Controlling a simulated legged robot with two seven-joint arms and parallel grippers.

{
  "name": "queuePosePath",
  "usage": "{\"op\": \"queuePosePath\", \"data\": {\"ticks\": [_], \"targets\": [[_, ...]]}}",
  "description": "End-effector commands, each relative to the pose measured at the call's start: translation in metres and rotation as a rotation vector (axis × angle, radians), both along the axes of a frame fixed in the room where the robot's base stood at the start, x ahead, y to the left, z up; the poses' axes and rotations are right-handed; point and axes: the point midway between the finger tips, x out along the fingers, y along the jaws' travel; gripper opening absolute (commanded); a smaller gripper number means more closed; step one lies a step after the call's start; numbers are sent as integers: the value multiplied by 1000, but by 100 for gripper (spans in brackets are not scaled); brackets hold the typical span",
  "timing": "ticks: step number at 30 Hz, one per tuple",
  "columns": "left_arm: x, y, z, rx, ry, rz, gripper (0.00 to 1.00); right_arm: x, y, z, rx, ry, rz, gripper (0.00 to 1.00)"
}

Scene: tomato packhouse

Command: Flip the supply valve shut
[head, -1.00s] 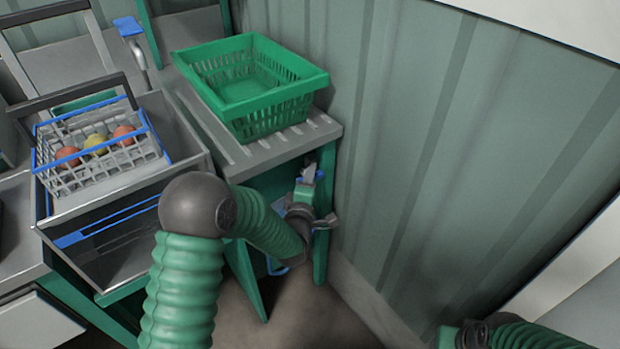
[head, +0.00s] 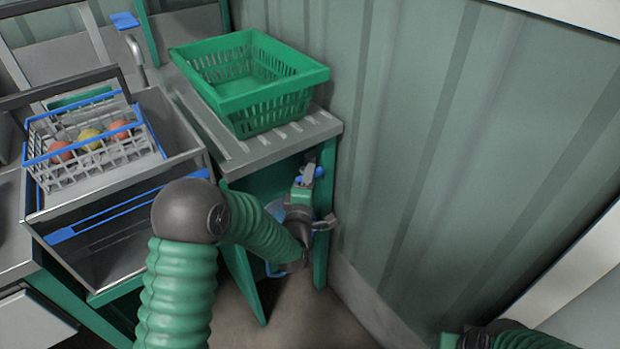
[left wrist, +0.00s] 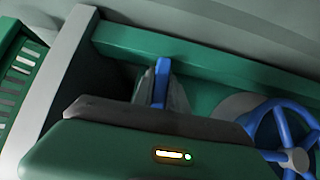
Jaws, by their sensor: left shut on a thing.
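The supply valve's blue lever (head: 318,172) shows low under the bench end, by the green post near the wall. My left gripper (head: 307,174) reaches down to it, shut on the lever. In the left wrist view the blue lever (left wrist: 162,82) stands upright at the grey fingers, just beyond the green gripper body. The pipe and valve body are mostly hidden behind my gripper. Only the green and dark end of my right arm shows at the bottom edge in the head view; its fingers are out of the picture.
A blue handwheel (left wrist: 285,140) sits right of the lever in the left wrist view. An empty green crate (head: 250,85) stands on the slatted bench (head: 285,142) above. A wire basket (head: 95,150) with several tomatoes is at left. The ribbed wall (head: 420,130) bounds the right.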

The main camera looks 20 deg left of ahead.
Motion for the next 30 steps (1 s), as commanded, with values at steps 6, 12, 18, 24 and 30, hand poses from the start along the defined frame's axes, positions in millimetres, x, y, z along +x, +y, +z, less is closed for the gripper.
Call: {"op": "queuePosePath", "data": {"ticks": [6,12,18,24,30], "targets": [[-1,-1,-4,-2,9,-2,40,0,0,0,0,0,0,36],[-1,-1,-2,-2,6,-2,40,0,0,0,0,0,0,36],[-10,-2,-1,-1,6,-2,40,0,0,4,0,0,0,36],[-58,-9,0,0,11,-4,40,0,0,17,0,0,0,36],[-118,-16,-3,-1,13,-5,40,0,0,27,0,0,0,36]]}}
